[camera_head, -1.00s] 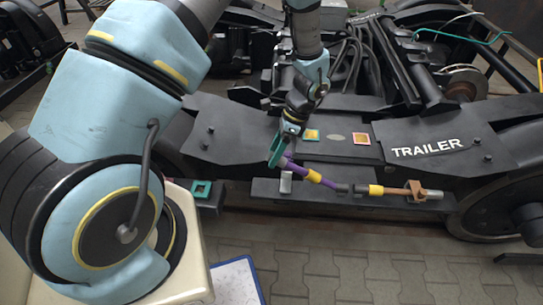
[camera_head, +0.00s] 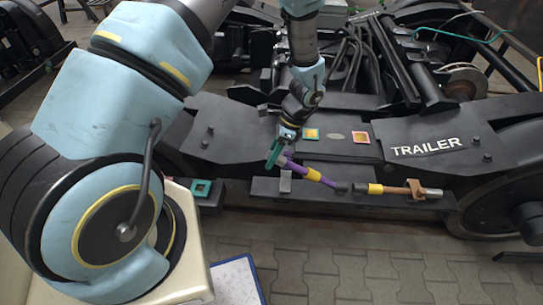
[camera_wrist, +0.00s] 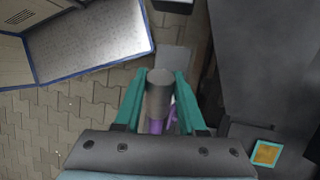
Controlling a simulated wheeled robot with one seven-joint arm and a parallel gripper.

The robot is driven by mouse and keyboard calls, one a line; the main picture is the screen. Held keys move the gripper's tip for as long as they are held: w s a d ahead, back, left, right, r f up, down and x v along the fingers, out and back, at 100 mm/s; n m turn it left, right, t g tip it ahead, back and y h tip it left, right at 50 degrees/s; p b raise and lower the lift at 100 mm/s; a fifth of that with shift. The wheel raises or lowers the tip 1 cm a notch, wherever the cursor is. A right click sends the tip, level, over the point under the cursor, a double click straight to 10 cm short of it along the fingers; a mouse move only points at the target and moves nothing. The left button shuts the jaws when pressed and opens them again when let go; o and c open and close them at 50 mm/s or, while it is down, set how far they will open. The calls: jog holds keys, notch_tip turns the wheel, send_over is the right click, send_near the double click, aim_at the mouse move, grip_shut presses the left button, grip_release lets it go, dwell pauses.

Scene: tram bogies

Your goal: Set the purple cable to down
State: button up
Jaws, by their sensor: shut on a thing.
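The purple cable (camera_head: 299,170) is a stiff purple rod with a yellow band. It slopes from my gripper (camera_head: 276,154) at its upper left end down to a dark joint on the black ledge at its right. In the wrist view my gripper (camera_wrist: 160,98) has its green fingers on both sides of a grey cylindrical end (camera_wrist: 158,92), with the purple part (camera_wrist: 156,126) just behind it. A small grey upright bracket (camera_head: 285,183) stands on the ledge below the cable's raised end.
A brown cable with a yellow band (camera_head: 375,189) lies along the ledge to the right, in a brown clamp (camera_head: 416,190). The black bogie frame labelled TRAILER (camera_head: 430,146) rises behind. A green-rimmed box (camera_head: 203,190) is left of the ledge. Paved floor (camera_head: 340,270) is open in front.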

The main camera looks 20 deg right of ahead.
grip_shut()
dwell(0.7)
jog(key=a+f+h, duration=0.1)
jog(key=f, duration=0.1)
jog(key=f+g+h+b, duration=0.1)
jog(key=f, duration=0.2)
jog(key=w+a+f+h+b, duration=0.1)
jog(key=f, duration=0.2)
jog(key=shift+w+a+g, duration=0.1)
jog(key=shift+a+g, duration=0.25)
jog(key=shift+g, duration=0.05)
jog(key=shift+f+m+h+b, duration=0.35)
jog(key=shift+f+h, duration=0.25)
jog(key=shift+f, duration=0.1)
jog(key=o, duration=0.9)
grip_release()
jog(key=shift+w+r, duration=0.1)
jog(key=r, duration=0.3)
jog(key=w+r, duration=0.1)
jog(key=r, duration=0.3)
jog(key=w+r, duration=0.1)
jog(key=r, duration=0.2)
jog(key=shift+d+r, duration=0.25)
jog(key=shift+d, duration=0.05)
